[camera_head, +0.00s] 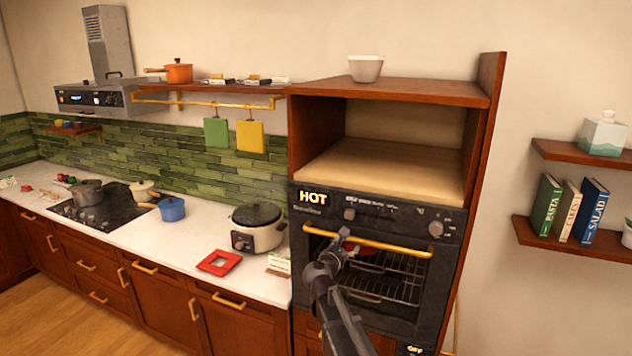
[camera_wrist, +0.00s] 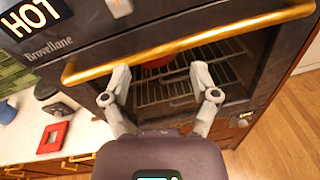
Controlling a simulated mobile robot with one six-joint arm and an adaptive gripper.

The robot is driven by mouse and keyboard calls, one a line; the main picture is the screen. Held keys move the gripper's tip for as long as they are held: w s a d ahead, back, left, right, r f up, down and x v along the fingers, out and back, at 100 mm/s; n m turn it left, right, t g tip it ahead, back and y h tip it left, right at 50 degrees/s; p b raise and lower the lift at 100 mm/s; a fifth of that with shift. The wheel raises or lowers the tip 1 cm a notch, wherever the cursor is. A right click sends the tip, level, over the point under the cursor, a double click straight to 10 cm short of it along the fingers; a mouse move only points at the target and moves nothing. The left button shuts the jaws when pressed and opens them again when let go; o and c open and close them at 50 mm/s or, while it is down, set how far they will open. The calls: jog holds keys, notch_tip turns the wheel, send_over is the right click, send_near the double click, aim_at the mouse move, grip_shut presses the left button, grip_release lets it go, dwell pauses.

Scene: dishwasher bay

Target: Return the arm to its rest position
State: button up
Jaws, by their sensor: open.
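My gripper (camera_head: 338,254) is in front of the oven (camera_head: 308,226), close to its gold handle (camera_head: 395,246). In the wrist view my gripper (camera_wrist: 159,78) has its two fingers spread apart with nothing between them. The fingertips are close to the handle (camera_wrist: 230,32); I cannot tell if they touch it. The oven door is shut. Behind its glass are wire racks (camera_wrist: 165,90) and a partly hidden red thing (camera_wrist: 157,62).
Left of the oven, a white counter (camera_head: 120,205) holds a rice cooker (camera_head: 258,228), a red square frame (camera_head: 219,262), a blue pot (camera_head: 172,210) and a cooktop. An open wooden niche (camera_head: 385,165) is above the oven. Shelves with books (camera_head: 570,210) hang at right.

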jog(key=s+d+f+m+g+y+b, duration=0.1)
jog(key=s+d+f+m+g+b, duration=0.35)
jog(key=s+f+m, duration=0.45)
jog(key=s+d+f+m+g+b, duration=0.45)
jog(key=d+f+m, duration=0.2)
jog(key=f, duration=0.55)
jog(key=s+a+f+m+g+y+b, duration=0.4)
jog(key=s+f+m, duration=0.8)
jog(key=s, duration=0.3)
jog(key=g+y+b, duration=0.1)
jog(key=y+b, duration=0.1)
jog(key=y, duration=0.1)
jog(key=shift+s+f+g+b, duration=0.3)
jog(key=shift+g+b, duration=0.1)
jog(key=shift+a, duration=0.1)
jog(key=shift+c, duration=1.4)
